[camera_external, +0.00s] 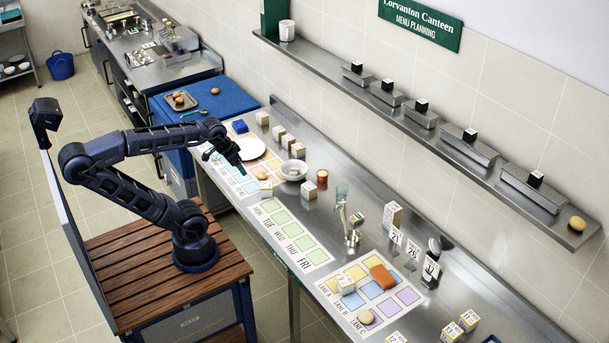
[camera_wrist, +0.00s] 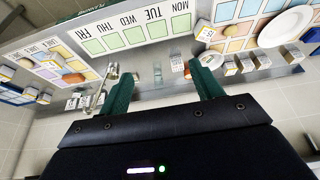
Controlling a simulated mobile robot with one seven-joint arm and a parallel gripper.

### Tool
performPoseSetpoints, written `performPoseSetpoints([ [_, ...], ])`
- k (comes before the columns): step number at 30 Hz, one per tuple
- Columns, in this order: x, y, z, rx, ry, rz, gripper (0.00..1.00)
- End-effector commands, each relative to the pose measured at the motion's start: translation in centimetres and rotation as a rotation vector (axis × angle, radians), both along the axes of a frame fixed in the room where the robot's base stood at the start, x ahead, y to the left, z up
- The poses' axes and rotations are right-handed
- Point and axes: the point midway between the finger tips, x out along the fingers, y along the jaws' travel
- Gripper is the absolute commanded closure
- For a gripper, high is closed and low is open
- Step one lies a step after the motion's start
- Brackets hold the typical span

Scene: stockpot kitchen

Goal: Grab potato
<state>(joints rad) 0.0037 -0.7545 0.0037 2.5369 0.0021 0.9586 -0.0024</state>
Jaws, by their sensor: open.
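Several tan, rounded items look like potatoes in the external view, and I cannot tell for sure which are. One potato-like item (camera_external: 577,223) lies at the near right end of the wall shelf. Another tan item (camera_external: 262,176) lies on the counter left of the white bowl (camera_external: 293,170). A pale round item (camera_external: 365,317) lies on the lane mat (camera_external: 385,310). My gripper (camera_external: 229,152) is open and empty above the counter's far part, near a white plate (camera_external: 250,148). In the wrist view my gripper (camera_wrist: 163,86) shows two green fingers spread apart with nothing between them.
A steel counter (camera_external: 330,210) carries a weekday mat (camera_external: 290,232), small labelled boxes (camera_external: 289,141), a glass (camera_external: 341,194), a tap-like metal fixture (camera_external: 352,232) and an orange-brown block (camera_external: 382,277). A steel wall shelf (camera_external: 450,155) runs above. Brown eggs or similar items sit on a tray (camera_external: 181,101).

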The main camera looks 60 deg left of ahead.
Motion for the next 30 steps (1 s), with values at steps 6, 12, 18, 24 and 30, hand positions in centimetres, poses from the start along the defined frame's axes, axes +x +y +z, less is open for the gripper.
performPoseSetpoints([
  [6,0.1,0.1,0.0,-0.002,0.002,0.006,0.35],
  [12,2.1,0.8,0.0,-0.049,0.042,0.095,0.35],
  [18,5.9,2.6,-0.4,-0.138,0.110,0.269,0.35],
  [24,9.7,5.0,-1.4,-0.226,0.176,0.451,0.35],
  [30,13.3,8.1,-3.0,-0.310,0.240,0.638,0.35],
])
